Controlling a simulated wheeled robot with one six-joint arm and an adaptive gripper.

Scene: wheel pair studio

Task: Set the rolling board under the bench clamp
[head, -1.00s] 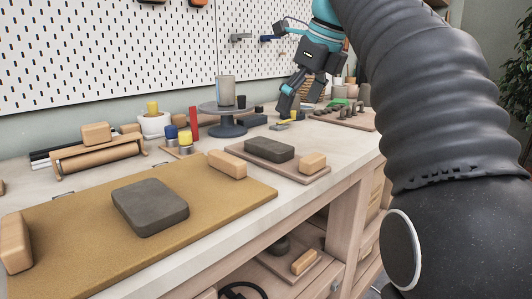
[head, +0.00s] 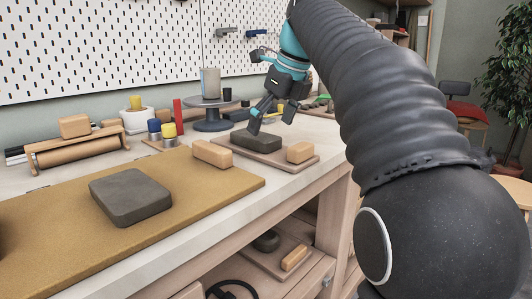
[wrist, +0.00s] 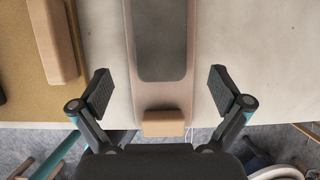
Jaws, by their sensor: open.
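A thin wooden board (head: 272,158), which looks like the rolling board, lies near the bench's front edge. It carries a dark grey slab (head: 256,143) and a light wooden block (head: 300,152) at its near end. In the wrist view the board (wrist: 176,95) runs lengthwise between my fingers, with the slab (wrist: 160,45) and block (wrist: 163,123) on it. My gripper (head: 270,123) is open above the far part of the board. In the wrist view my gripper (wrist: 160,75) has one finger on each side, with nothing held. I cannot pick out the bench clamp.
A tan mat (head: 200,195) with another grey slab (head: 130,196) and a wooden block (head: 212,153) lies left of the board. A turntable (head: 211,117) with a grey cup (head: 210,82) stands behind. Lower shelves (head: 268,262) hold more items.

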